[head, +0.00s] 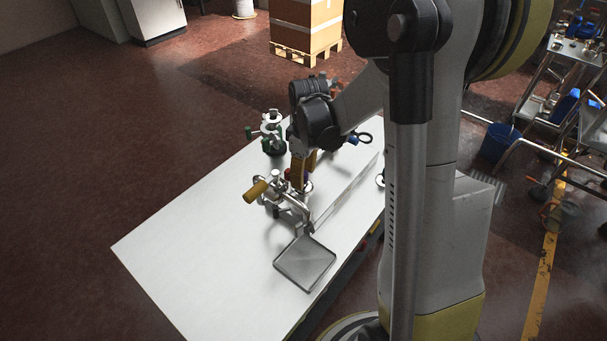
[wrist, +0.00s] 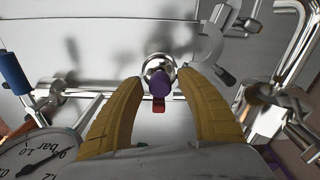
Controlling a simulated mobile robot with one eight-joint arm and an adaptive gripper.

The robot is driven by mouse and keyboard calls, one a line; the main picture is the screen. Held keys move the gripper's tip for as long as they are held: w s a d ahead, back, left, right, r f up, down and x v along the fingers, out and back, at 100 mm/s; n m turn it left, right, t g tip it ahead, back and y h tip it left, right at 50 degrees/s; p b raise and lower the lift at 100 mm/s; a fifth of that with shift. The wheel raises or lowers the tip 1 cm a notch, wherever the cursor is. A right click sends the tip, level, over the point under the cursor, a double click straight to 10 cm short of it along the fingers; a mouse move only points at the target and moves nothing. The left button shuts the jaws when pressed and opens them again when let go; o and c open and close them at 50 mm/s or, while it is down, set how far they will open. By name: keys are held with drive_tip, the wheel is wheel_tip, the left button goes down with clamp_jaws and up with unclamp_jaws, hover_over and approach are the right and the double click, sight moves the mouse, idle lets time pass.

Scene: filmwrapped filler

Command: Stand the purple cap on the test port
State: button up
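The purple cap (wrist: 160,83) shows in the wrist view between the two yellow fingers of my gripper (wrist: 176,84). The fingers are spread, with a clear gap on each side of the cap. Just behind the cap in this view is a shiny round metal fitting (wrist: 157,63), which looks like the test port; I cannot tell whether the cap touches it. A small red part (wrist: 158,106) shows below the cap. In the head view my gripper (head: 302,172) points down among the metal pipework, and its fingers mostly hide the cap.
Metal pipework with a tan handle (head: 256,190) stands close by on the white table (head: 190,245). A shallow grey tray (head: 305,264) lies at the front. A green-based fitting (head: 272,135) stands behind. A gauge (wrist: 38,158) and pipes crowd the wrist view. The table's left side is clear.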

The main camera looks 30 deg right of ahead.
wheel_tip(320, 180, up, 12)
drive_tip(key=shift+s+d, duration=0.2)
idle(0.4)
idle(0.4)
drive_tip(key=s+a+r+m+t, duration=0.4)
drive_tip(key=s+a+m+t, duration=0.2)
drive_tip(key=s+a, duration=0.4)
drive_tip(key=shift+s+a+m+t, duration=0.4)
drive_tip(key=shift+s+m, duration=0.2)
drive_tip(key=shift+s, duration=1.55)
